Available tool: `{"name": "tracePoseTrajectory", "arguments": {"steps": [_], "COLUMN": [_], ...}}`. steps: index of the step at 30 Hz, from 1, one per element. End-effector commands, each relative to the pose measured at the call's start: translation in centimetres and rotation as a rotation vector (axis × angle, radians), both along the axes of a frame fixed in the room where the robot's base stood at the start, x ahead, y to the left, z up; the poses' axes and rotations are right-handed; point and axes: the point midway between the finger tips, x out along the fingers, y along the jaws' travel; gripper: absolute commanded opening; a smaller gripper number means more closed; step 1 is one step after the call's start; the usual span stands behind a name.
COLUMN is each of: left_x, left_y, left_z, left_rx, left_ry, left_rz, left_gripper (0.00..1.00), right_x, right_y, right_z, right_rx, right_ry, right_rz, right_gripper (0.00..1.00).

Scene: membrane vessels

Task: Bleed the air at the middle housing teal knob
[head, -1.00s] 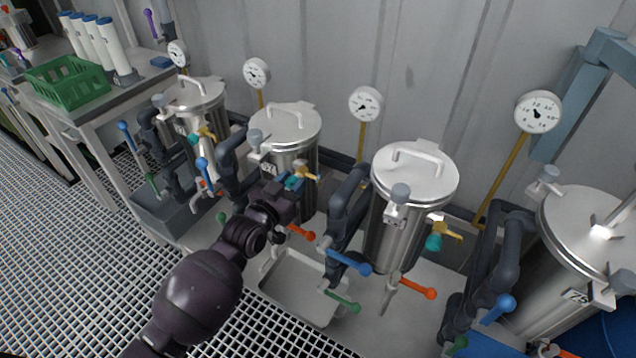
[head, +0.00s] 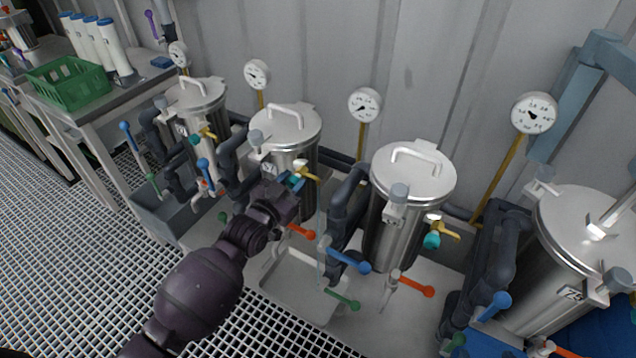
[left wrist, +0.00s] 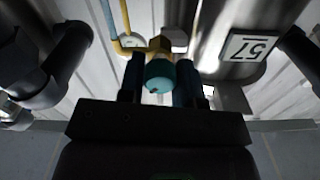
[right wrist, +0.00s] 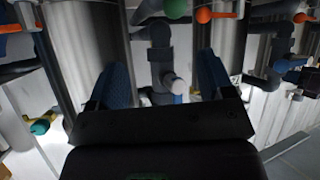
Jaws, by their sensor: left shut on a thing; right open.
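The steel housing (head: 290,124) second from the left has a teal knob (head: 297,181) on its front, beside a yellow valve handle (head: 307,172). My left gripper (head: 291,187) is at this knob, its arm coming up from below. In the left wrist view the teal knob (left wrist: 160,76) sits between the two fingers on a brass fitting (left wrist: 160,48), and the fingers are shut on it.
More steel housings stand either side, with dark pipes, blue levers (head: 348,261), orange levers (head: 416,286) and green levers (head: 342,299). A pale tray (head: 290,292) lies below my left gripper. Pressure gauges (head: 364,105) stand behind. A green crate (head: 68,84) is on the left bench.

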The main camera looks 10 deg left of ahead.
Motion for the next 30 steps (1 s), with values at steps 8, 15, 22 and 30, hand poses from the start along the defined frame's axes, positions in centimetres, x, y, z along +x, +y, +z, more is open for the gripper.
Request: {"name": "tracePoseTrajectory", "arguments": {"steps": [8, 15, 22, 30], "left_x": [0.0, 0.0, 0.0, 0.0], "left_y": [0.1, 0.1, 0.1, 0.0], "left_z": [0.0, 0.1, 0.1, 0.0], "left_rx": [0.201, 0.456, 0.592, 0.86], "left_ry": [-0.07, -0.164, -0.213, -0.31], "left_rz": [0.001, 0.001, 0.001, 0.0], "left_gripper": [0.11, 0.11, 0.11, 0.11], "right_x": [0.3, 0.6, 0.7, 0.8], "right_y": [0.0, -0.1, -0.1, -0.1], "right_z": [1.3, 2.7, 3.1, 3.6], "right_rx": [-0.002, -0.003, -0.003, -0.003], "right_ry": [-0.015, -0.031, -0.035, -0.04], "right_rz": [0.002, 0.002, 0.002, 0.002], "right_gripper": [0.74, 0.74, 0.74, 0.74]}}
